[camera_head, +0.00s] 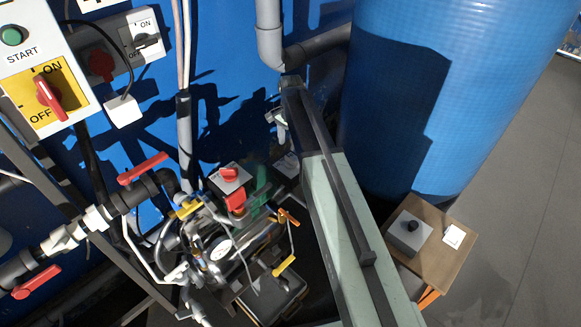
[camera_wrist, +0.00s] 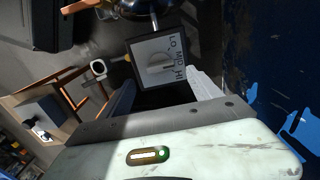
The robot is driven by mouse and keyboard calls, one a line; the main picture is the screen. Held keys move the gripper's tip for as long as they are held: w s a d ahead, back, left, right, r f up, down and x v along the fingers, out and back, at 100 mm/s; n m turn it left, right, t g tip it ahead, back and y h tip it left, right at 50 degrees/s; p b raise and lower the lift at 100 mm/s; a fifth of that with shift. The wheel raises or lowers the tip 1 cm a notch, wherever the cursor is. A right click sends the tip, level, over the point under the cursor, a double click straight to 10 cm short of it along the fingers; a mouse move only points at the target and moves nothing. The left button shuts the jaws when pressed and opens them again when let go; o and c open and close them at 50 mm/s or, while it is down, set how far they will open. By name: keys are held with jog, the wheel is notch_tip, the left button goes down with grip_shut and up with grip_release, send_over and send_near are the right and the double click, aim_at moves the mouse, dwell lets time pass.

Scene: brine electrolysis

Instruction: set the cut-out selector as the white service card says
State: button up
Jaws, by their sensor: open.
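A grey selector box with a pale round knob (camera_wrist: 160,62) and the marks LO, MID and HI is in the wrist view. The knob has a raised bar; I cannot tell surely which mark it points to. My gripper (camera_wrist: 163,80) is open, with its two fingers apart on either side of the box's near edge and nothing seen between them. In the head view my gripper (camera_head: 278,121) hangs at the arm's far end, partly hidden by the arm. I see no readable white service card.
A wooden stand (camera_head: 440,262) at right holds a grey box with a black knob (camera_head: 411,226) and a small white square piece (camera_head: 453,237). Pipes with red-handled valves (camera_head: 143,168) and a gauge (camera_head: 219,249) crowd the left. A blue tank (camera_head: 450,100) stands behind. Floor is clear at far right.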

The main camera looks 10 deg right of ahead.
aim_at(291, 158)
notch_tip(291, 158, down, 8)
jog(key=b, duration=0.8)
jog(key=shift+r, duration=0.2)
